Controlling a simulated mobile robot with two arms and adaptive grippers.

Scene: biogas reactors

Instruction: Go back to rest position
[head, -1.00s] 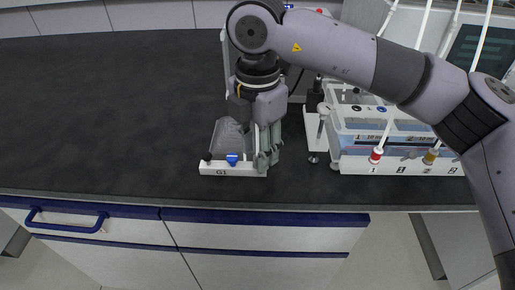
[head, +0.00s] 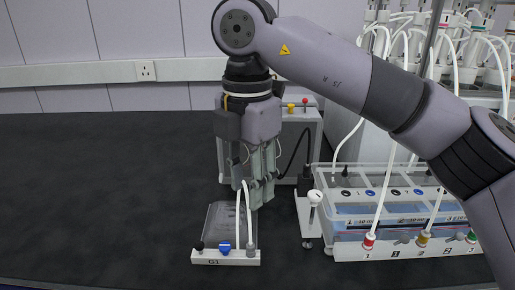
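My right gripper (head: 257,198) points down above and behind the right side of the small device marked G1. Its grey-green fingers are seen close together from the side, and I cannot tell whether they are open or shut. The G1 device (head: 221,217) has a clear sloped body, a white front bar, a blue valve knob (head: 225,248), a black knob at left and white tubes rising at its right. The tubes pass in front of or near the fingertips; I see nothing clearly held. My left gripper is not in view.
A clear water tank (head: 405,212) with numbered ports and red, yellow and green valves stands at right, with reactors and many white tubes (head: 493,50) behind it. A white box (head: 300,120) with red and yellow knobs stands behind my gripper. The dark bench (head: 90,200) is clear at left.

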